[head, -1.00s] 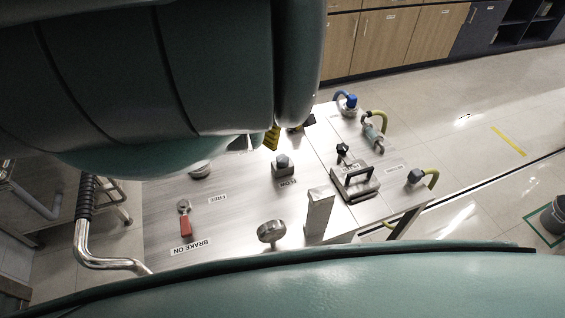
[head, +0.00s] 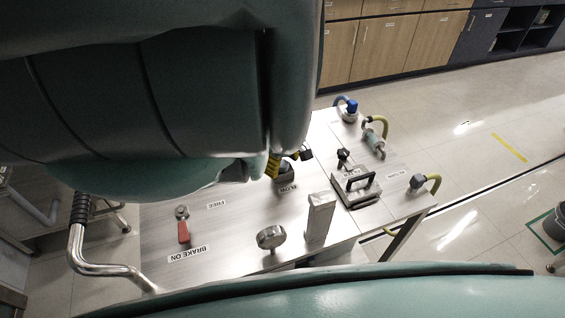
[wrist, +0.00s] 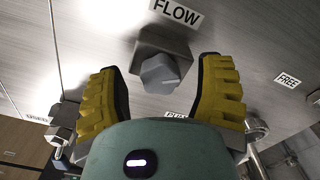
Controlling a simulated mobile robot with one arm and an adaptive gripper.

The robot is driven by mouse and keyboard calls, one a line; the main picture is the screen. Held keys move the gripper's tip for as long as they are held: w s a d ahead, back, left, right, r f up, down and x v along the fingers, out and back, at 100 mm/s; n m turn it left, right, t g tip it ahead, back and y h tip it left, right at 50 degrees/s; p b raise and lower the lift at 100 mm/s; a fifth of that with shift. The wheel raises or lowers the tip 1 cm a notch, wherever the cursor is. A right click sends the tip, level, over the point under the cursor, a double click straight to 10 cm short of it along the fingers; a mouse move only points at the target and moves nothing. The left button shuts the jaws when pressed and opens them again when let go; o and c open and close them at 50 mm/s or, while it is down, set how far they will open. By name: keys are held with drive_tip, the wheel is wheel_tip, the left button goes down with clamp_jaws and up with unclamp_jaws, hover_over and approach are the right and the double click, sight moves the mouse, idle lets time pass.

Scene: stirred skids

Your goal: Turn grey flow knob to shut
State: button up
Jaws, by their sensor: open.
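The grey flow knob (wrist: 160,73) sits on a dark block beside the FLOW label (wrist: 176,11) in the wrist view. My gripper (wrist: 160,85) has yellow ridged fingers, spread open, one on each side of the knob with a gap on both sides. In the head view my gripper (head: 288,163) is over the flow fixture, and my arm and fingers hide most of the knob; part of its block (head: 284,178) shows above the FLOW label.
On the steel table top (head: 235,235) stand a red brake lever (head: 183,230), a round metal knob (head: 271,238), an upright metal post (head: 319,217) and a black-handled clamp plate (head: 357,187). Hose fittings (head: 374,143) line the right side.

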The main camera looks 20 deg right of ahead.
idle(0.3)
clamp_jaws()
idle(0.5)
drive_tip(key=shift+m, duration=0.4)
drive_tip(key=m+b, duration=0.1)
drive_tip(key=m, duration=0.4)
drive_tip(key=shift+f, duration=0.1)
drive_tip(key=m+b, duration=0.1)
drive_tip(key=m, duration=0.5)
drive_tip(key=shift+m, duration=0.4)
drive_tip(key=m+b, duration=0.1)
drive_tip(key=m, duration=0.5)
drive_tip(key=m+b, duration=0.1)
drive_tip(key=m, duration=0.4)
drive_tip(key=shift+m, duration=0.4)
